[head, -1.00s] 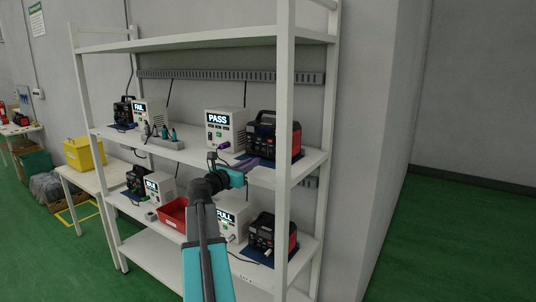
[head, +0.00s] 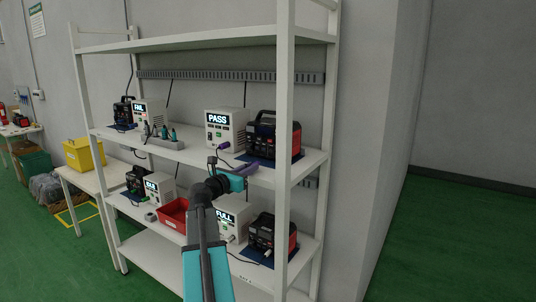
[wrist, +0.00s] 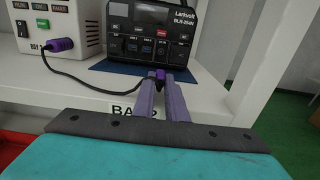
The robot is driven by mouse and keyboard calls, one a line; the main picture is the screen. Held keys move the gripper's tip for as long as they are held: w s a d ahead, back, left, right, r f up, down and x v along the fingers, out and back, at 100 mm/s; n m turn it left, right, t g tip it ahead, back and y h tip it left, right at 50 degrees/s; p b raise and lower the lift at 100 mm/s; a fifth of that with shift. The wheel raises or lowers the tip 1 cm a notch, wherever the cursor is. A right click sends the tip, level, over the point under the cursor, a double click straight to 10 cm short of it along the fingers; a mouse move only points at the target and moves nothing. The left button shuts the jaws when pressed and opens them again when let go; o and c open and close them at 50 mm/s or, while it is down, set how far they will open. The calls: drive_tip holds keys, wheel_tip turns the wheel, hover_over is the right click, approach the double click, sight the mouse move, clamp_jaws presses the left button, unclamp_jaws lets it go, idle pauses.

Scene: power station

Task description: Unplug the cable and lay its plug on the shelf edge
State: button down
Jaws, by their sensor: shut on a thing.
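My gripper (wrist: 160,82) is shut on a small purple plug (wrist: 160,75) in the wrist view. The plug is low in front of the black power station (wrist: 150,30) and looks apart from its sockets. A black cable (wrist: 95,86) runs left from it to a second purple plug (wrist: 60,45), seated in the white tester (wrist: 62,20). In the head view my gripper (head: 246,166) is at the front of the middle shelf, below the tester reading PASS (head: 217,127) and the red-and-black station (head: 275,135). The shelf edge (wrist: 90,102) runs beneath my fingers.
A white rack post (head: 284,100) stands just right of my gripper. On the shelf below are a red bin (head: 174,213), a tester reading FULL (head: 230,215) and another power station (head: 274,238). A blue mat (wrist: 100,66) lies under the upper station.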

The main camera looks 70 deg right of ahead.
drive_tip(key=shift+f, duration=0.65)
drive_tip(key=c, duration=1.7)
unclamp_jaws()
drive_tip(key=shift+a+b, duration=0.1)
drive_tip(key=shift+b, duration=0.2)
drive_tip(key=b+v, duration=0.3)
drive_tip(key=v, duration=1)
drive_tip(key=shift+w+a, duration=0.1)
drive_tip(key=shift+a, duration=0.2)
